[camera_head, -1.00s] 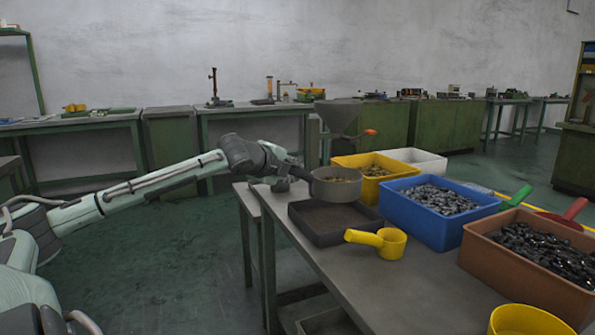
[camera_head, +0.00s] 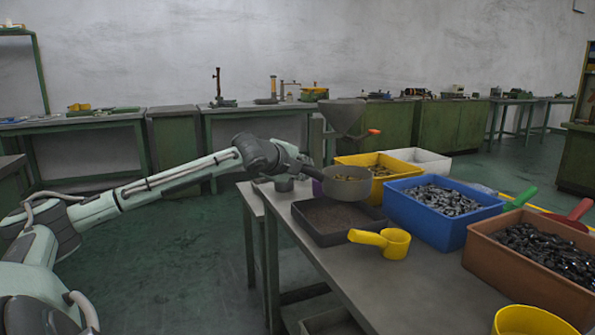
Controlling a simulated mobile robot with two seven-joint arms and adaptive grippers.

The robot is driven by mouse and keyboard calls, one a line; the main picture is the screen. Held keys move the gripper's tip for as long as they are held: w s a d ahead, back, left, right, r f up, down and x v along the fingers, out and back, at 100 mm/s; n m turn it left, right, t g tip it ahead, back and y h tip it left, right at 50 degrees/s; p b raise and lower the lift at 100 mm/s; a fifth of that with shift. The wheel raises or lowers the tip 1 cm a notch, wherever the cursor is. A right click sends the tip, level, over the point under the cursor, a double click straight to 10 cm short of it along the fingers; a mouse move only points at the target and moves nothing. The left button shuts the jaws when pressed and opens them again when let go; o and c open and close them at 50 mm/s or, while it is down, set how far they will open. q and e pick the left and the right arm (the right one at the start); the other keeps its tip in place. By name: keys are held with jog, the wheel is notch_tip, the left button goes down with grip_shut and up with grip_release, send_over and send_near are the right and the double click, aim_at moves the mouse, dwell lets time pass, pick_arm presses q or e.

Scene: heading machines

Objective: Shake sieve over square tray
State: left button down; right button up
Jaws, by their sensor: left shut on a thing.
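The grey round sieve (camera_head: 347,187) holds small brass-coloured parts and hangs above the dark square tray (camera_head: 312,231), over its back right part. My left gripper (camera_head: 312,172) is shut on the sieve's handle at its left side. The sieve sits slightly tilted and apart from the tray. The tray lies on the near table's back left part; its floor looks dark and speckled, and the sieve hides part of its far side. My right gripper is not in view.
A yellow bin (camera_head: 388,170) stands just behind the sieve. A blue bin (camera_head: 432,222) and a brown bin (camera_head: 520,270) of dark parts stand to the right. A yellow scoop (camera_head: 394,244) lies in front of the tray.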

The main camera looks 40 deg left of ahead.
pick_arm(q)
jog(key=shift+s+f, duration=0.1)
jog(key=shift+s+a, duration=0.3)
jog(key=shift+s, duration=0.15)
jog(key=shift+s+a+r, duration=0.2)
jog(key=shift+s+r, duration=0.2)
jog(key=shift+s, duration=0.2)
jog(key=shift+w+d+f, duration=0.1)
jog(key=shift+w+d, duration=0.15)
jog(key=shift+w, duration=0.4)
jog(key=shift+w+d, duration=0.25)
jog(key=shift+w, duration=0.35)
jog(key=shift+f, duration=0.1)
